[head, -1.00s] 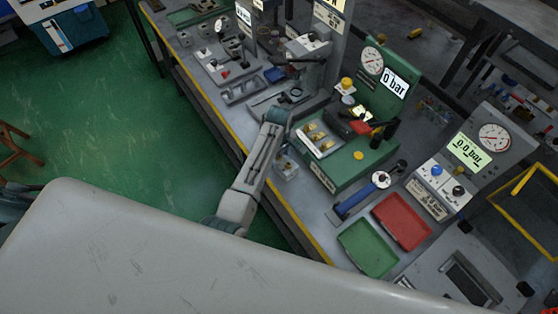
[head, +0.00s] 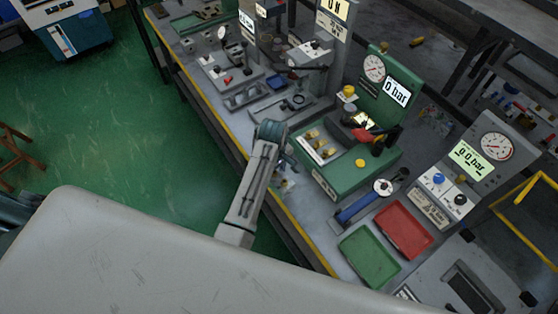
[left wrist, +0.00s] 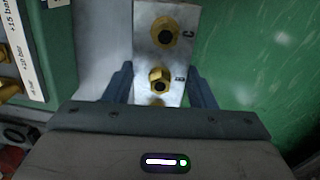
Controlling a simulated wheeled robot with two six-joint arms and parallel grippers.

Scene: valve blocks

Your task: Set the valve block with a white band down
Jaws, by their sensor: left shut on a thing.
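My left gripper (left wrist: 160,88) is shut on a silver valve block (left wrist: 150,45) with brass fittings and black letters, one of them a C. Its fingers are on either side of the block in the left wrist view. The block's lower end is hidden by the gripper body, and I cannot make out a white band. In the head view my left gripper (head: 284,160) is at the bench's front edge, left of the green test stand (head: 345,182). The block is small and partly hidden there. My right gripper is not in view.
Brass fittings sit on the green stand beside a pressure gauge (head: 374,68). A blue-handled tool (head: 357,205), a red tray (head: 404,232) and a green tray (head: 368,256) lie to its right. A grey gauge unit (head: 465,165) stands farther right. Green floor is open at left.

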